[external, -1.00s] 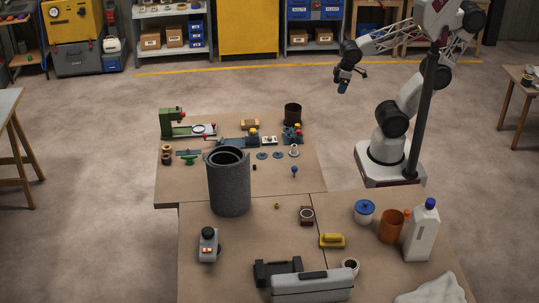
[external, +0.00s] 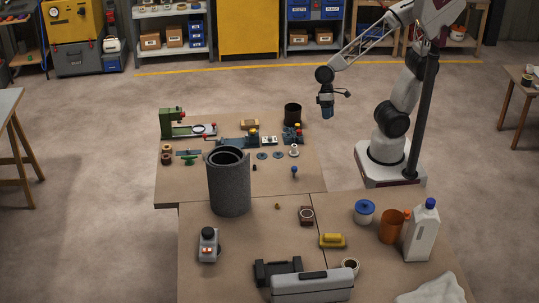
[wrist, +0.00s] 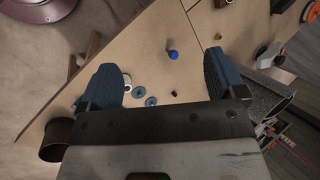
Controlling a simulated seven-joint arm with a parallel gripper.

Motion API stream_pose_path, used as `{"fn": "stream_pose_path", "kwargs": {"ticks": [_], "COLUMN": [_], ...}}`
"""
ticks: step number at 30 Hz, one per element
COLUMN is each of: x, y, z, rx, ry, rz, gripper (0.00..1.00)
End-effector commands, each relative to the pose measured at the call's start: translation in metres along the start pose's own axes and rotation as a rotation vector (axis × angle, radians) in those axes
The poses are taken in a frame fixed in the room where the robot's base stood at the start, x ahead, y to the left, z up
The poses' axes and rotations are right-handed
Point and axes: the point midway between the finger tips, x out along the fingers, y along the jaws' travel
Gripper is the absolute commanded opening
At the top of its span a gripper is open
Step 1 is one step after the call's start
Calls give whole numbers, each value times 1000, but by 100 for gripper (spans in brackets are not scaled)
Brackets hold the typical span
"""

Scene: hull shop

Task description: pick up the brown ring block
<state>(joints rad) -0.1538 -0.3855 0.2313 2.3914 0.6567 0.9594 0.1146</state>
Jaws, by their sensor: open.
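The brown ring block (external: 306,215) lies on the front table near its back edge, with a round ring on its top. In the wrist view a brown piece at the top edge (wrist: 222,3), partly cut off, appears to be the same block.
A tall grey cylinder (external: 229,188) stands left of the block. A blue-knobbed pin (external: 294,170) and a dark pot (external: 292,113) are on the back table.

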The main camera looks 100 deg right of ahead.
Motion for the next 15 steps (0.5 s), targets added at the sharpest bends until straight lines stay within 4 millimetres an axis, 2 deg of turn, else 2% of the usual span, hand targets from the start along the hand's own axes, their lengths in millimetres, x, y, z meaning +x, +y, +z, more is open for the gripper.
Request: {"fn": "stream_pose_path", "kwargs": {"ticks": [1, 15], "x": [12, 115], "y": [-9, -93], "z": [-4, -33], "rx": [34, 427], "ry": [-31, -267], "rz": [-24, -256], "gripper": [89, 89]}}
